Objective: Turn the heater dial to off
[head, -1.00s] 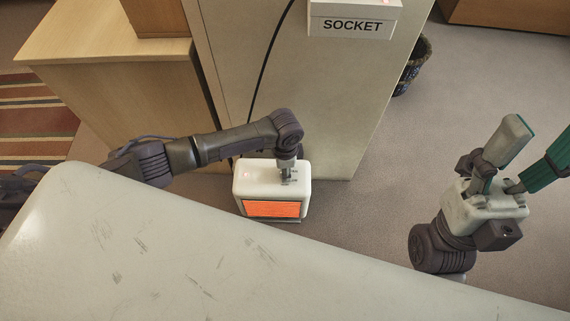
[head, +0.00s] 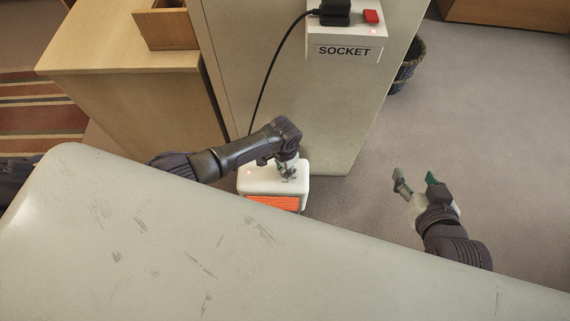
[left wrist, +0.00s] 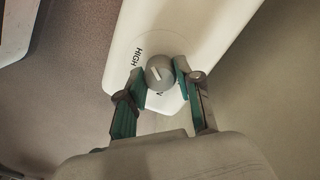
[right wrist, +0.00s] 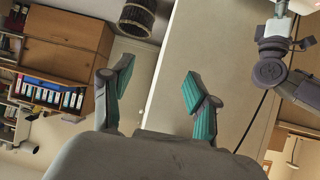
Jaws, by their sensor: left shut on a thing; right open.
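The heater (head: 262,178) is a white box with a glowing orange front, standing on the floor beside the cabinet. Its grey dial (left wrist: 159,73) sits on the white top in the left wrist view, with a pale pointer line. The word HIGH shows at the dial's left; other lettering is mostly hidden by the fingers. My left gripper (left wrist: 160,88) has its teal fingertips on either side of the dial and is shut on it; in the head view it reaches down onto the heater top (head: 286,172). My right gripper (head: 418,186) is open and empty, to the right of the heater.
A socket box (head: 347,38) with a black plug (head: 335,12) and a red switch (head: 371,16) is on the cabinet (head: 290,85). A black cable (head: 277,70) runs down towards the heater. A pale scuffed surface (head: 180,235) fills the foreground. A basket (head: 407,68) stands behind the cabinet.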

